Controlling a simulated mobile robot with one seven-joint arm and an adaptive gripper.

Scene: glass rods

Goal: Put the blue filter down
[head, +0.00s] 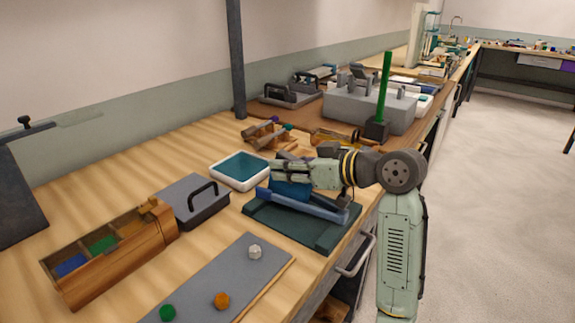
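My gripper (280,172) reaches left from my arm, over a dark green base (318,234) with a blue-grey rail (312,206). A dark blue panel (290,191), possibly the blue filter, shows just below the gripper, behind the rail. The gripper covers its upper part, and I cannot tell whether the fingers are shut on it or whether it rests on the base. Another blue piece (70,265) lies in the left compartment of a wooden box (125,262), with a green piece (103,244) in the compartment beside it.
A white tray with a teal inside (240,171) stands left of the gripper. A grey case with a black handle (190,205) is nearby. A grey board (215,280) with several small knobs lies in front. A green rod (384,85) stands upright behind my arm.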

